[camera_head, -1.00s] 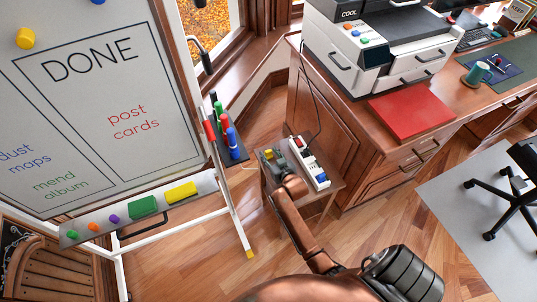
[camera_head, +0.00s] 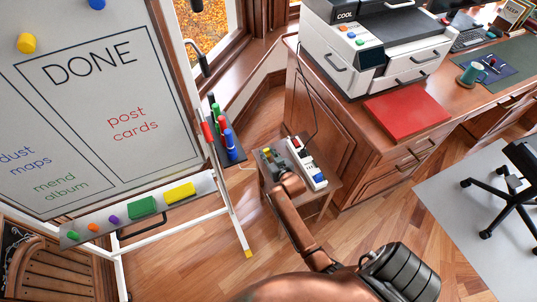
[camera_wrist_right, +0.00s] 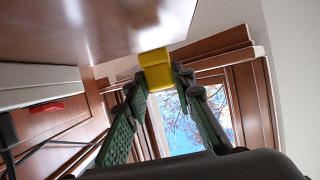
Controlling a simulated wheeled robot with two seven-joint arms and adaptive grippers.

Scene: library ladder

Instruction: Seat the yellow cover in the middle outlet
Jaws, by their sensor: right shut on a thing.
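The yellow cover (camera_wrist_right: 155,70) is a small block held between the fingertips of my right gripper (camera_wrist_right: 155,82) in the right wrist view. The gripper's green fingers are closed on its two sides. In the head view my right gripper (camera_head: 269,155) is over the left side of a small wooden stand, left of the white power strip (camera_head: 319,180). The strip carries dark and coloured parts, with a blue one near its front end. Its middle outlet is too small to make out. The cover appears apart from the strip. My left gripper is not in view.
The small wooden stand (camera_head: 327,189) is beside the wooden desk (camera_head: 330,140). A black cord runs from the strip up the desk side. A whiteboard (camera_head: 110,90) and a marker holder (camera_head: 233,152) stand to the left. Open floor (camera_head: 185,260) lies in front.

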